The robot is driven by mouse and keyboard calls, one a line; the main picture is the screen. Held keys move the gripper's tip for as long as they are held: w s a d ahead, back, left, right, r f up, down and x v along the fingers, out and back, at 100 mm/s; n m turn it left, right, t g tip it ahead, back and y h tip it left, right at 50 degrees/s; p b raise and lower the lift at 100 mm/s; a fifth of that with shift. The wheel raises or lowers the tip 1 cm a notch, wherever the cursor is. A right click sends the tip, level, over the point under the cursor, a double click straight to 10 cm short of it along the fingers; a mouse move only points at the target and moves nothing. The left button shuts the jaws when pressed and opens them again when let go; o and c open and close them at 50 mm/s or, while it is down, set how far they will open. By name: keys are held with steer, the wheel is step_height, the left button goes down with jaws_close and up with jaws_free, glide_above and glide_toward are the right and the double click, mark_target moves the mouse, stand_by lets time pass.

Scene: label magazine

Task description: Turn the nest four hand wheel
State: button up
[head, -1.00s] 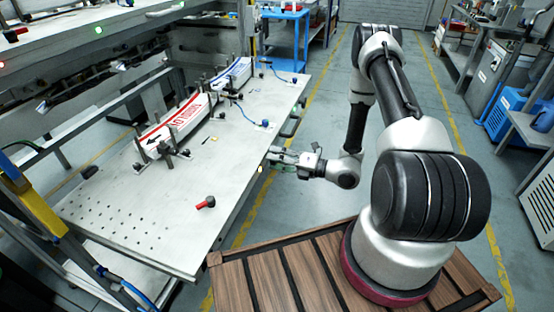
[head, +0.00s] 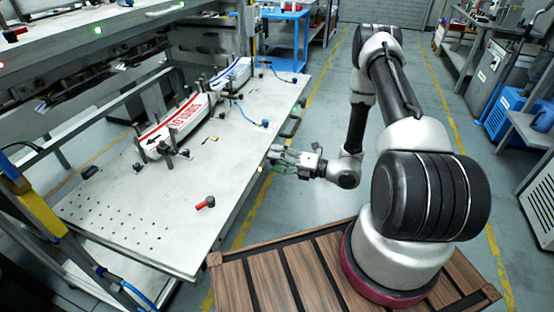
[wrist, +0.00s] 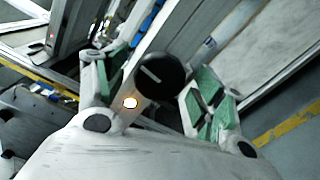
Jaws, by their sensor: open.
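A round black hand wheel (wrist: 160,76) with a white line on its face shows in the wrist view. It lies between the two green-padded fingers of my gripper (wrist: 152,84), which are open with a gap on either side of it. A lit yellow-white lamp (wrist: 130,103) is just below and left of the wheel. In the head view my gripper (head: 278,156) is at the table's right edge, and the wheel there is hidden or too small to make out. I cannot read which nest it belongs to.
The grey table (head: 120,210) holds a stack of white and red labels (head: 178,122) between posts, and a second stack (head: 232,72) behind it. A red-handled part (head: 205,202) lies near the front right edge.

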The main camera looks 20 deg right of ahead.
steer(key=v, duration=1.2)
stand_by(0.6)
